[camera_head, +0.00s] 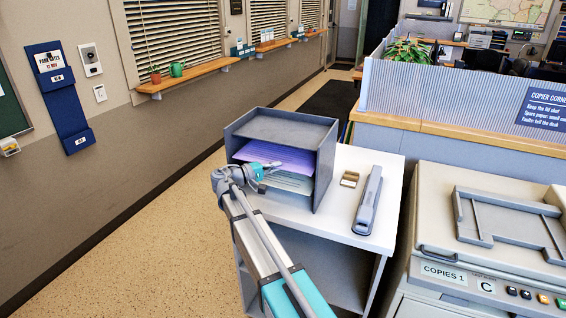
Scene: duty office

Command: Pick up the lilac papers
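The lilac papers (284,157) lie flat on the middle level of a grey paper tray rack (325,160), which stands on a white-topped cabinet. My gripper (262,174) is at the open front of the rack, at the left end of the lilac papers. It overlaps their front edge in the picture. The gripper is small here and partly hidden by my own wrist, so I cannot tell whether its fingers are open or touch the papers. Pale grey-green papers (290,182) lie on the level below. The top level of the rack looks empty.
A long grey stapler-like tool (369,200) and a small tan box (349,179) lie on the cabinet top (335,222) right of the rack. A copier (480,240) stands close on the right. Open speckled floor (150,220) lies to the left.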

